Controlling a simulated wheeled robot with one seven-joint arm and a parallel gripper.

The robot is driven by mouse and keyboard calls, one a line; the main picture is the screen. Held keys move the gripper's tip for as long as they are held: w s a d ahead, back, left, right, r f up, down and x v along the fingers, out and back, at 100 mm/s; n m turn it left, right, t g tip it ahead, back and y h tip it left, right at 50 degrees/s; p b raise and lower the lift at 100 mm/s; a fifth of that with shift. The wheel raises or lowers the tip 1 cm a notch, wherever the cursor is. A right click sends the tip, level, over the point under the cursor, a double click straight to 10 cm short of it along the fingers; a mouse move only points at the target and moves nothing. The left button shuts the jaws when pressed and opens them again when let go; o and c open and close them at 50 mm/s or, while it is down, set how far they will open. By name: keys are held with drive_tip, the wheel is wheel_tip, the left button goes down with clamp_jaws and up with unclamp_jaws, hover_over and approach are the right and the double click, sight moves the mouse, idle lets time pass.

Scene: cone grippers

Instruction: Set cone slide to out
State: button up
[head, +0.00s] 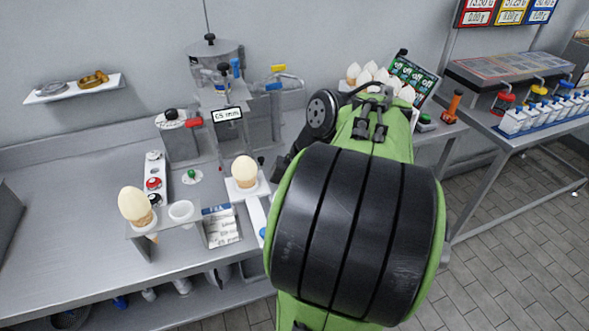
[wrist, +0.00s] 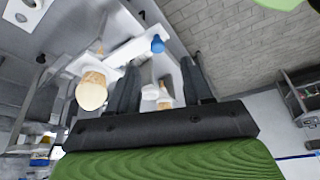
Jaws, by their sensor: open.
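The cone slide, a white bar (head: 256,218) with a blue knob (head: 263,232), runs toward the front of the steel counter. A cone with a pale round top (head: 245,171) stands upright on the white holder at its back end. In the wrist view the white bar (wrist: 130,49) and blue knob (wrist: 157,44) show just beyond my fingertips. My gripper (wrist: 160,66) is open, and its fingers do not touch the knob. A pale-topped cone (wrist: 91,93) shows left of the fingers. In the head view my green and black arm hides the gripper.
Another topped cone (head: 135,206) stands in a rack at the counter's front left, beside an empty white ring (head: 181,211). A machine (head: 215,70) with coloured levers stands behind. A dark green board (head: 413,80) and several white-topped cones are at the back right. Tiled floor lies right.

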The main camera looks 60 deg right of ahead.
drive_tip(key=p+v, duration=0.4)
drive_tip(key=v, duration=0.4)
drive_tip(key=w+a+m, duration=0.2)
drive_tip(key=w+a, duration=0.3)
drive_tip(key=a, duration=0.7)
drive_tip(key=s+a+f+m+t+h, duration=0.2)
drive_tip(key=s+a+m, duration=0.1)
drive_tip(key=a, duration=0.4)
drive_tip(key=shift+s+f+m, duration=0.25)
drive_tip(key=shift+s+m, duration=0.15)
drive_tip(key=shift+m, duration=0.4)
idle(0.4)
